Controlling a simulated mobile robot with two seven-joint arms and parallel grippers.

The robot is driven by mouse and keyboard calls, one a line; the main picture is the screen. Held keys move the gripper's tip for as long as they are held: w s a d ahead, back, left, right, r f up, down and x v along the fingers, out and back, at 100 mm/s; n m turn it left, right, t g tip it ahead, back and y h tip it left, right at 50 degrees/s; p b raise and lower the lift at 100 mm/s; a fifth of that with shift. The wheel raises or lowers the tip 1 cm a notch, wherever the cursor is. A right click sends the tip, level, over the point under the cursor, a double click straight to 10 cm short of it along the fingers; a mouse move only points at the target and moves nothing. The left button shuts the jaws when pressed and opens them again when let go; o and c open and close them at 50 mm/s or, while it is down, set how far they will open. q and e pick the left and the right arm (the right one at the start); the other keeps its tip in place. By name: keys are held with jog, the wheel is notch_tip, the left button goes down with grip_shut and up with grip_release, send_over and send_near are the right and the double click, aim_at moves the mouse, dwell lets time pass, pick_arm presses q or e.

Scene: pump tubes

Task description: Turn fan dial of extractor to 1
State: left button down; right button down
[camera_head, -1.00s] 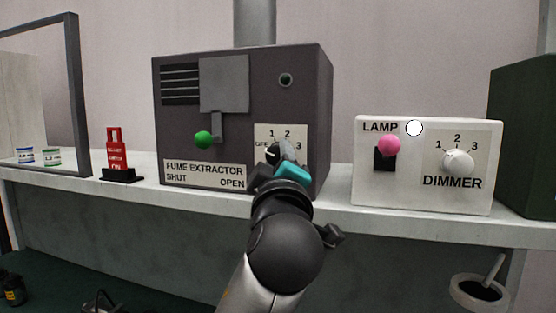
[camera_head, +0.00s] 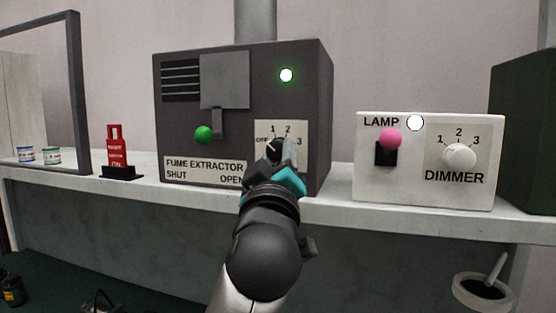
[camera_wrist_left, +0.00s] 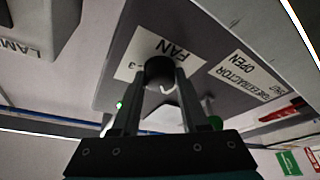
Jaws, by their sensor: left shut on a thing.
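The fume extractor (camera_head: 172,122) is a dark grey box on the shelf. Its black fan dial (camera_head: 275,148) sits on a pale scale plate (camera_head: 295,130) marked OFF, 1, 2 and 3. The dial's white mark points up-left, toward the OFF and 1 side; its exact setting is hard to tell. My left gripper (camera_head: 282,160) is shut on the dial, and its wrist partly covers the plate. In the left wrist view the dial (camera_wrist_left: 160,72) sits between the two fingertips, below the word FAN. A small lamp (camera_head: 286,75) on the extractor glows green. My right gripper is out of view.
A green-knobbed shutter lever (camera_head: 203,133) is on the extractor, left of the dial. A white lamp box (camera_head: 400,190) with a pink-knobbed switch and a dimmer stands to the right. The shelf's front edge (camera_head: 340,213) runs below.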

pick_arm(q)
jog(key=m+h, duration=0.1)
jog(key=m, duration=0.2)
jog(key=shift+a+f, duration=0.1)
jog(key=shift+a, duration=0.05)
jog(key=shift+w+m+h+p, duration=0.1)
jog(key=shift+m+h+p, duration=0.55)
jog(key=shift+m+h, duration=0.85)
jog(key=shift+m+y, duration=0.3)
jog(key=shift+m, duration=0.2)
jog(key=shift+c, duration=2.1)
grip_release()
